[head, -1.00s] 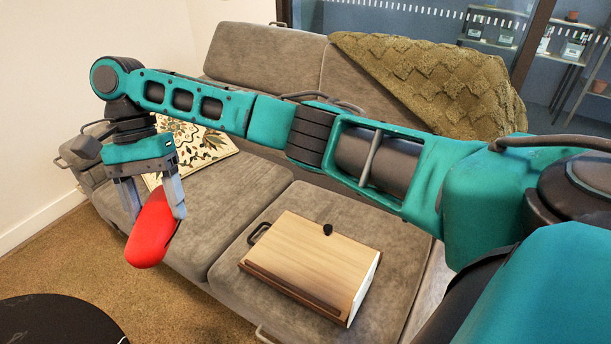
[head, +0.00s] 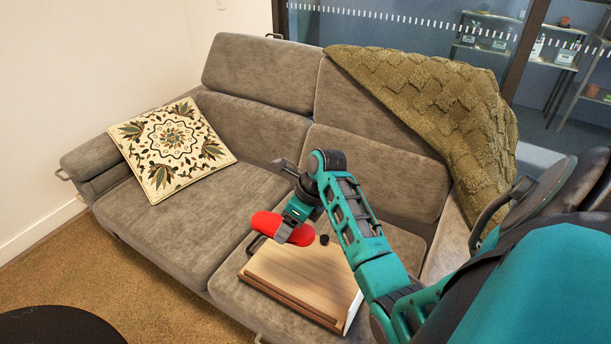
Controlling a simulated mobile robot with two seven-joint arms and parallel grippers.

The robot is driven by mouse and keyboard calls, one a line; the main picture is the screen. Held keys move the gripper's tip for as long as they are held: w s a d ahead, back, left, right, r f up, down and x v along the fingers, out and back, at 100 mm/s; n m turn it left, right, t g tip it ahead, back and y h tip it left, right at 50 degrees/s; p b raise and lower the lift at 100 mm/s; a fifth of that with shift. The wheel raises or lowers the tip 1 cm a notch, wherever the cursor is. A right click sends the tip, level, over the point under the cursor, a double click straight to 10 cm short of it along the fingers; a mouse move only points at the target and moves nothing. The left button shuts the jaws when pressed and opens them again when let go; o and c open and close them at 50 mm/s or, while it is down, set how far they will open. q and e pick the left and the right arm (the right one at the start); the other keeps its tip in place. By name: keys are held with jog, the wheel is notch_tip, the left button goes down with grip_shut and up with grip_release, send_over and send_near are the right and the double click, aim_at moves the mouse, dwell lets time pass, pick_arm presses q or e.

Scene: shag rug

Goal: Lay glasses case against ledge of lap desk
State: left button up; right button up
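The red glasses case (head: 267,223) is held in my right gripper (head: 291,232), which is shut across its middle. The case is over the far left part of the wooden lap desk (head: 310,272) in the head view; I cannot tell how high above the board it is. The lap desk lies on the right seat cushion. Its dark brown ledge (head: 291,299) runs along the near edge, apart from the case. My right arm covers the desk's right side. My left gripper is not in view.
The grey sofa (head: 180,225) has a patterned pillow (head: 173,148) at its left end and an olive knitted blanket (head: 430,95) over the back on the right. A round black table top (head: 55,325) is at the lower left. The left seat cushion is mostly clear.

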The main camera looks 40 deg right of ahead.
jog(key=shift+m, duration=0.7)
jog(key=s+d+f, duration=0.2)
jog(key=f, duration=0.1)
jog(key=shift+s+f+b, duration=0.15)
jog(key=shift+f+b, duration=0.05)
jog(key=shift+b, duration=0.15)
notch_tip(320, 180, down, 7)
jog(key=b, duration=0.6)
send_near(297, 283)
jog(key=shift+w+a, duration=0.7)
jog(key=shift+f, duration=0.2)
notch_tip(297, 283, down, 4)
jog(key=shift+f+b, duration=0.1)
jog(key=shift+b, duration=0.8)
jog(key=shift+f, duration=0.15)
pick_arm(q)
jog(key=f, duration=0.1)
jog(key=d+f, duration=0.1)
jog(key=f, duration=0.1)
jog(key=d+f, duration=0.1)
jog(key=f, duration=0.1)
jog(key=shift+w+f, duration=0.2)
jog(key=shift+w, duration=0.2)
